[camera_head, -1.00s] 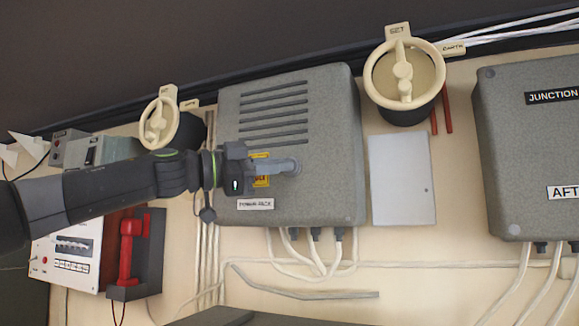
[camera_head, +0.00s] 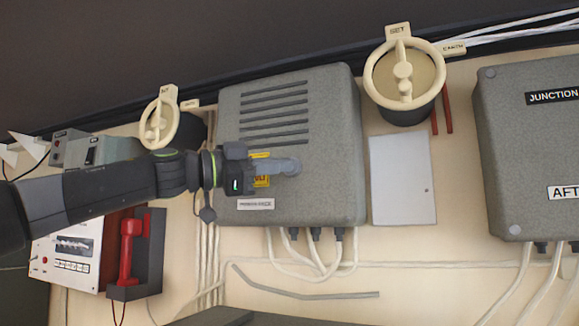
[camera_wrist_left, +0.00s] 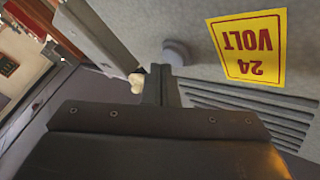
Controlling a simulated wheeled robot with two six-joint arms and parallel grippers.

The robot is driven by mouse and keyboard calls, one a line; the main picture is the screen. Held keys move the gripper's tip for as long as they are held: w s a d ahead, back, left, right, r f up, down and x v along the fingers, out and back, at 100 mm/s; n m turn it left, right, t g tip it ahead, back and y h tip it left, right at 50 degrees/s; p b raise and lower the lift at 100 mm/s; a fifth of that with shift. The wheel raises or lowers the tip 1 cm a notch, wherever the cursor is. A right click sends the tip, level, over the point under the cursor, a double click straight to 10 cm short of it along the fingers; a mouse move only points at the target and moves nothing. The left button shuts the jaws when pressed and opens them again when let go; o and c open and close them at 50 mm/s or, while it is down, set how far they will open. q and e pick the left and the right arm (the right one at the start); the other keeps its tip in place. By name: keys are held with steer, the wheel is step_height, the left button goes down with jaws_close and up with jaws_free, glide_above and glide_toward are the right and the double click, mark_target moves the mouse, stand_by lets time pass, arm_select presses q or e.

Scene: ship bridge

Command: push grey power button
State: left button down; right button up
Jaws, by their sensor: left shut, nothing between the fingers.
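The grey power button (camera_head: 294,166) is a round stub on the front of the grey power pack box (camera_head: 330,130). In the left wrist view the button (camera_wrist_left: 177,52) sticks out of the box face beside the yellow "24 VOLT" label (camera_wrist_left: 250,46). My left gripper (camera_head: 279,167) is shut and empty, with its fingertips right at the button and partly covering it in the head view. In the left wrist view the shut fingers (camera_wrist_left: 161,80) end close to the button; I cannot tell whether they touch it. My right gripper is not in view.
A grey panel (camera_head: 402,180) and a cream handwheel (camera_head: 405,75) are to the right of the box. A second handwheel (camera_head: 159,122) and a red telephone handset (camera_head: 128,250) are on the left. Cables (camera_head: 320,255) run below the box.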

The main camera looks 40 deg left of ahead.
arm_select(q)
steer(key=shift+w, duration=0.15)
steer(key=shift+w+a, duration=0.1)
steer(key=shift+w, duration=0.15)
steer(key=shift+s, duration=0.35)
stand_by(0.6)
steer(key=shift+b, duration=0.3)
steer(key=s+d+b, duration=0.2)
steer(key=s+b, duration=0.2)
steer(key=s, duration=0.1)
steer(key=shift+s+b, duration=0.35)
